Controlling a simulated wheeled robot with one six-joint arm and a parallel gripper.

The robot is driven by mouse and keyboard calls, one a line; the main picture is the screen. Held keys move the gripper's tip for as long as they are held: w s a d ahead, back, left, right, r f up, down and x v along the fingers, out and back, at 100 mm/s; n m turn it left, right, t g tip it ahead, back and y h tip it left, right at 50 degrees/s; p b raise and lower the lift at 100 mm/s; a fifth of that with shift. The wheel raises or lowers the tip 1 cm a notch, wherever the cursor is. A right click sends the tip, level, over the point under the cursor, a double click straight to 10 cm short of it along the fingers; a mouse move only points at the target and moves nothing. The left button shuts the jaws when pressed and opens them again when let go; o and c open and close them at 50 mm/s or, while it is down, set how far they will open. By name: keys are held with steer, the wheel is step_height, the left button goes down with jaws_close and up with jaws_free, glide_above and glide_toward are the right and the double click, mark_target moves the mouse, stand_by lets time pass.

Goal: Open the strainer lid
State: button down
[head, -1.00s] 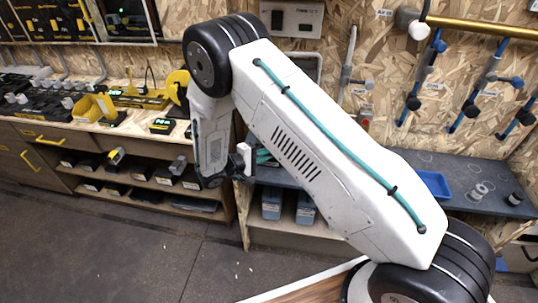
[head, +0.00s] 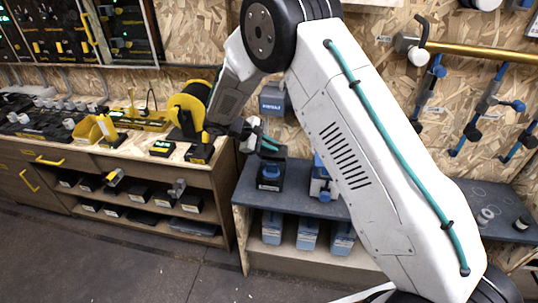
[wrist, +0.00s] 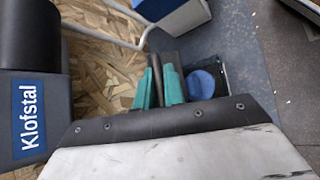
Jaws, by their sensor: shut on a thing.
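A black strainer unit (head: 269,184) with a round blue part inside stands near the left end of the grey bench top. In the wrist view the blue part (wrist: 203,84) shows just right of my fingers. My gripper (head: 266,141), with teal fingers, is just above the unit. In the wrist view my gripper (wrist: 158,78) is shut on a narrow dark piece (wrist: 155,72), which looks like the strainer lid's edge or handle. Where this piece joins the unit is hidden, so I cannot tell how far the lid is raised.
A blue-and-white device (head: 322,187) stands close right of the unit. A grey Klofstal box (wrist: 32,112) is near my gripper at left in the wrist view. A yellow reel (head: 190,105) stands on the wooden bench to the left. Blue containers (head: 307,234) sit on the lower shelf.

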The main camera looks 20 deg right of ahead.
steer(key=shift+w+d+r+g, duration=0.3)
steer(key=shift+w+d+g, duration=0.1)
steer(key=shift+w, duration=0.25)
steer(key=shift+w+d+r, duration=0.2)
steer(key=shift+w+d, duration=0.05)
steer(key=shift+w, duration=0.35)
steer(key=c, duration=1.5)
jaws_free()
steer(key=shift+v, duration=3.9)
